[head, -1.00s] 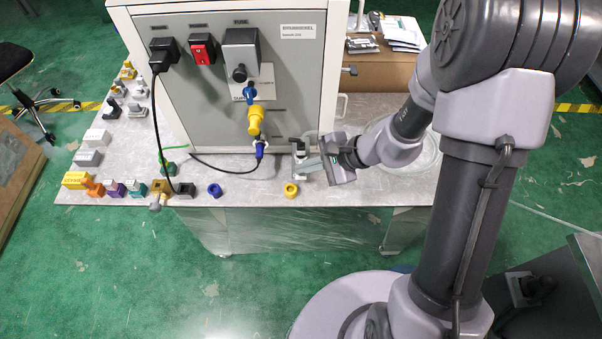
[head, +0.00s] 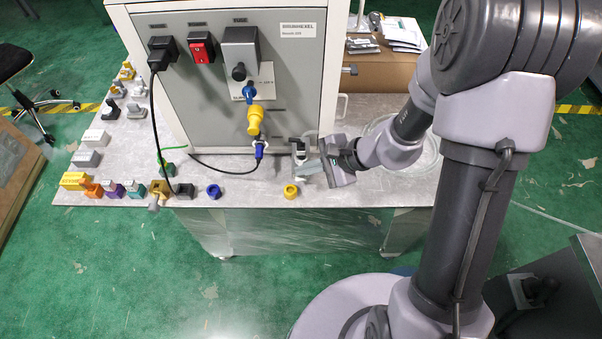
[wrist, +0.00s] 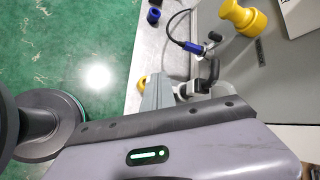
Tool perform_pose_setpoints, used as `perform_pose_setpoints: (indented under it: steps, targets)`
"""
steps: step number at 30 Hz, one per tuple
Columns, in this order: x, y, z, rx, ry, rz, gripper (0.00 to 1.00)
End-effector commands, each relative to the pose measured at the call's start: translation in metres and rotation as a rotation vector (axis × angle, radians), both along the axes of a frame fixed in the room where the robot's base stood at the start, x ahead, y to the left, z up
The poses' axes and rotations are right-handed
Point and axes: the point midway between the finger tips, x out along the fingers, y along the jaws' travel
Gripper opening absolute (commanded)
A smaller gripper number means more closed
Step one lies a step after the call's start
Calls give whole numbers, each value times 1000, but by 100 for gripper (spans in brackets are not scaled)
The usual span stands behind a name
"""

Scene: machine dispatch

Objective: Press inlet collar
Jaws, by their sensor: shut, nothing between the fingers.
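The cabinet front carries a yellow fitting (head: 255,120) with a small blue collar (head: 249,95) above it. Below it hangs a blue hose connector (head: 260,148), whose dark line runs left; it also shows in the wrist view (wrist: 193,47). A grey fitting with a black handle (head: 299,147) stands at the cabinet's lower right. I cannot tell which part is the inlet collar. My gripper (head: 308,168) is shut and empty, low in front of that grey fitting. In the wrist view its fingers (wrist: 157,95) overlap the fitting, so contact cannot be told.
A loose blue ring (head: 214,191) and a loose yellow ring (head: 290,191) lie near the bench's front edge. Several coloured blocks and fittings line the bench's left side. A black cable hangs from the cabinet (head: 230,60). A clear round dish stands behind my wrist.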

Motion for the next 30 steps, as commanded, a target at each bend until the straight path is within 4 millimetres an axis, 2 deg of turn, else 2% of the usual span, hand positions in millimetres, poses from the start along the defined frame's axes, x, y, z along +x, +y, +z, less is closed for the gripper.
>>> perform_pose_setpoints:
  steps: [30]
  targets:
    - [0, 0, -8, 0, 0, 0, 0]
